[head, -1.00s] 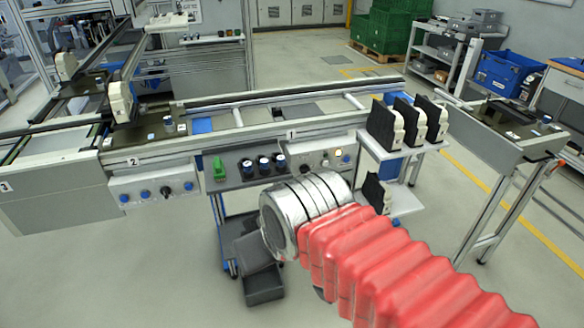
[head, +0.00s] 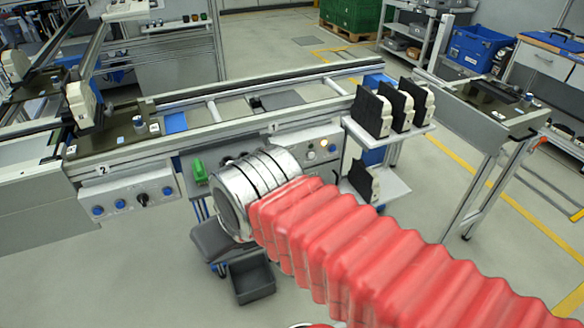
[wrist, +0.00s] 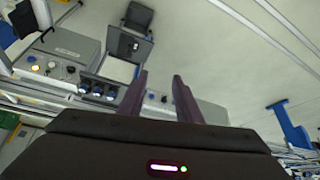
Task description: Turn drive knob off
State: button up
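A control panel (head: 128,190) below the number 2 bears a black rotary knob (head: 142,199) among blue buttons. A second panel (head: 300,150), below number 1, has small round controls and is partly hidden by my arm. I cannot tell which control is the drive knob, or its setting. My gripper is hidden in the head view behind the silver wrist. In the wrist view my gripper (wrist: 160,74) has two dark fingers apart, with nothing between them. A few small controls (wrist: 163,98) show beyond the gap, and a panel with a yellow lamp (wrist: 35,68) lies left.
A conveyor frame (head: 230,120) runs above the panels. A shelf (head: 385,130) with several black-and-white parts stands at right. Open floor lies in front at left.

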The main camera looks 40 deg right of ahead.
jog(key=shift+o, duration=1.4)
jog(key=shift+w+d, duration=0.15)
jog(key=shift+w, duration=0.1)
jog(key=shift+o, duration=1.1)
jog(key=w+d+f+m+h, duration=0.1)
jog(key=w+d+f, duration=0.2)
jog(key=w+d, duration=0.5)
jog(key=shift+w+d+f+t+h, duration=0.3)
jog(key=shift+w+h, duration=0.1)
jog(key=shift+w, duration=0.85)
jog(key=w+d+f+m+h, duration=0.1)
jog(key=w+d+f, duration=0.4)
jog(key=d+f, duration=0.3)
jog(key=w+d+f+m+h, duration=0.1)
jog(key=w+d+f, duration=0.4)
jog(key=d, duration=0.4)
jog(key=d+f+t+h, duration=0.1)
jog(key=d+f+t, duration=1)
jog(key=d+f, duration=0.3)
jog(key=shift+w+d+f, duration=0.3)
jog(key=shift+w+f, duration=0.05)
jog(key=shift+f, duration=0.2)
jog(key=shift+w, duration=0.1)
